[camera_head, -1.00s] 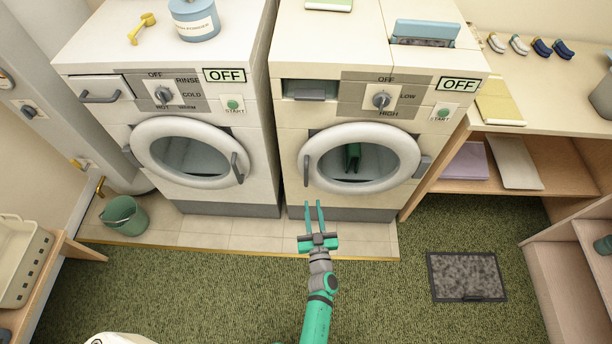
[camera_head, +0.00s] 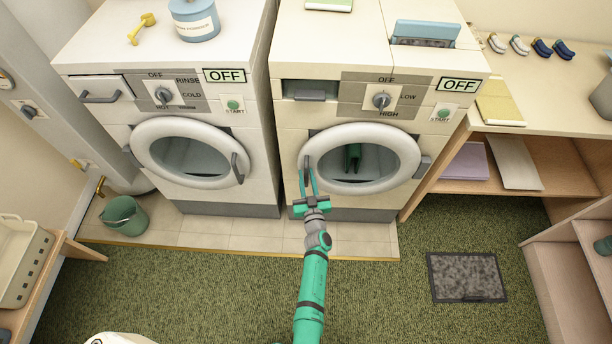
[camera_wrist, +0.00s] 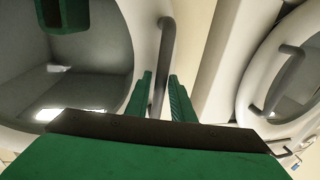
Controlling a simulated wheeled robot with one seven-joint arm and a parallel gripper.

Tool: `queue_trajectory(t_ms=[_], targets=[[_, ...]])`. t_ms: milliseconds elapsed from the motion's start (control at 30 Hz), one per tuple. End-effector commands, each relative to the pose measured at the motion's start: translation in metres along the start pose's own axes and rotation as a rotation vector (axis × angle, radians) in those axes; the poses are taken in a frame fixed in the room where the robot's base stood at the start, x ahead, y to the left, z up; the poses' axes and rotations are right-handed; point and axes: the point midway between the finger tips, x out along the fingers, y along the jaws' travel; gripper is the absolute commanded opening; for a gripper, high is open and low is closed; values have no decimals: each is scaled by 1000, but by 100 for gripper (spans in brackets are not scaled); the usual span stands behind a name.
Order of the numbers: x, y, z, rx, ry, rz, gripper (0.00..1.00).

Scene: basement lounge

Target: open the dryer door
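The dryer (camera_head: 285,130) is the right-hand white machine, with a LOW/HIGH dial and an OFF display. Its round door (camera_head: 400,180) is shut, with a white ring and dark glass. The door's grey upright handle (camera_head: 306,162) is on its left side; it also shows in the wrist view (camera_wrist: 166,45). My gripper (camera_head: 307,173) is open at the lower part of this handle. In the wrist view, the handle runs down between my two green fingers (camera_wrist: 160,95), with gaps visible. Whether a finger touches it I cannot tell.
The washer (camera_head: 90,135) stands left of the dryer, its door shut and its handle (camera_head: 237,168) facing the gap between machines. A green bucket (camera_head: 124,217) stands at left. A wooden shelf unit (camera_head: 540,165) is at right. A grey mat (camera_head: 467,276) lies on the carpet.

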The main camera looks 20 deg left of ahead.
Motion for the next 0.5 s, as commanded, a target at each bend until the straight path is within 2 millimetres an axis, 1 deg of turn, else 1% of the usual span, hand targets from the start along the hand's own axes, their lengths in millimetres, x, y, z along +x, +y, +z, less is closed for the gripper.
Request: queue_trajectory(t_ms=[133,400,500], targets=[[6,0,0,-1,-1,-1,22],[6,-1,0,0,-1,-1,22],[6,-1,0,0,-1,-1,0]])
